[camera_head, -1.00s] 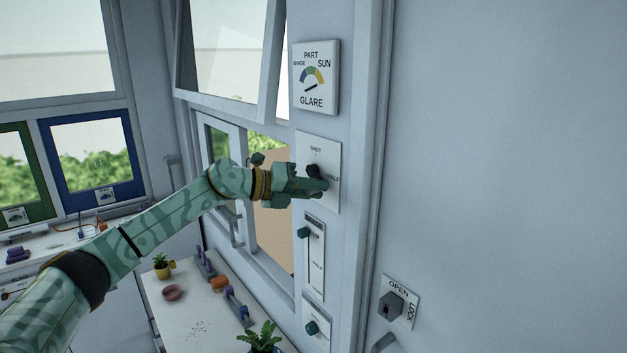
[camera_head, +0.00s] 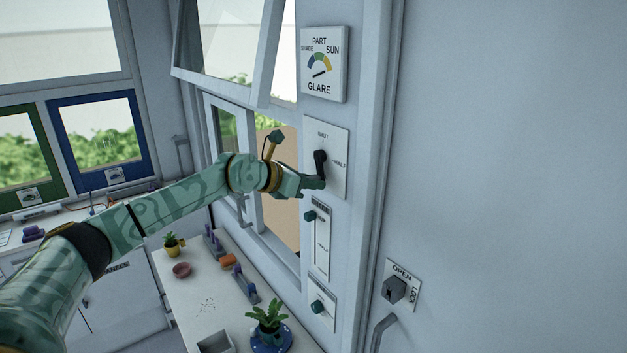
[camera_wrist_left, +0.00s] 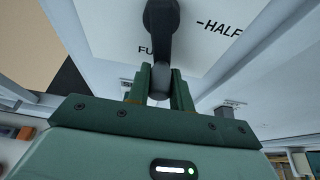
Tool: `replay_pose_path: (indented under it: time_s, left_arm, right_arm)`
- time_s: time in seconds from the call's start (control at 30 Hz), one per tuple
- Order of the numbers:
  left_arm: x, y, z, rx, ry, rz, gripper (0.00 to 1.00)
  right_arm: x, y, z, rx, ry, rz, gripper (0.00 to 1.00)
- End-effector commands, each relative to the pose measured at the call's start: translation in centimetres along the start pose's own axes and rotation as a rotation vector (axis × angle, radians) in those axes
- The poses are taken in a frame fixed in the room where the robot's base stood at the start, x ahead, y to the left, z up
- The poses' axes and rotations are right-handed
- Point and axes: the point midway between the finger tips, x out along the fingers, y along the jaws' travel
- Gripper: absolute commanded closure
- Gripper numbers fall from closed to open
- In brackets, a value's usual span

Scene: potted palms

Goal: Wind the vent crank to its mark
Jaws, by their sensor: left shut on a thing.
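The vent crank (camera_head: 320,161) is a dark arm with a knob on a white wall plate (camera_head: 339,181) lettered SHUT at the top and HALF at the right. My left gripper (camera_head: 314,183) is at the crank's lower end, shut on its knob. In the left wrist view the crank (camera_wrist_left: 161,40) hangs down from its hub, toward the partly hidden letters FU, and its grey knob (camera_wrist_left: 159,82) sits between the green fingers of my left gripper (camera_wrist_left: 160,88). My right gripper is not in view.
A GLARE dial (camera_head: 323,65) is above the crank plate and a slider plate (camera_head: 320,243) is below it. A tilted window pane (camera_head: 225,45) is at the upper left. A bench (camera_head: 207,305) with a potted plant (camera_head: 268,318) stands below. An OPEN/LOCK switch (camera_head: 394,289) is at the lower right.

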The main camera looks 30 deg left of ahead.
Motion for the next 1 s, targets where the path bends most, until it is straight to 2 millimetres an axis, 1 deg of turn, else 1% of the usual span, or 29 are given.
replay_pose_path:
  time_s: [0.03, 0.2, 0.4, 0.6, 1.0]
  left_arm:
    - [0.1, 0.1, -0.3, 0.032, 0.005, 0.012, 1.00]
    - [0.2, 0.7, -0.5, 0.132, 0.006, 0.053, 1.00]
    - [0.2, 1.1, -0.6, 0.209, 0.007, 0.085, 1.00]
    - [0.2, 1.3, -0.5, 0.244, 0.007, 0.100, 1.00]
    - [0.1, 1.4, -0.5, 0.251, 0.007, 0.104, 1.00]
  right_arm:
    - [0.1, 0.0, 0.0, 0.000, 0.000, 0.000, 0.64]
    - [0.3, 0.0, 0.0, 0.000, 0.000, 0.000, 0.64]
    - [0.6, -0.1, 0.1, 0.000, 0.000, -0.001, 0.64]
    - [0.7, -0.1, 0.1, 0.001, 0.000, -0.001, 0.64]
    - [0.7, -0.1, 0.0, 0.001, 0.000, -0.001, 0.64]
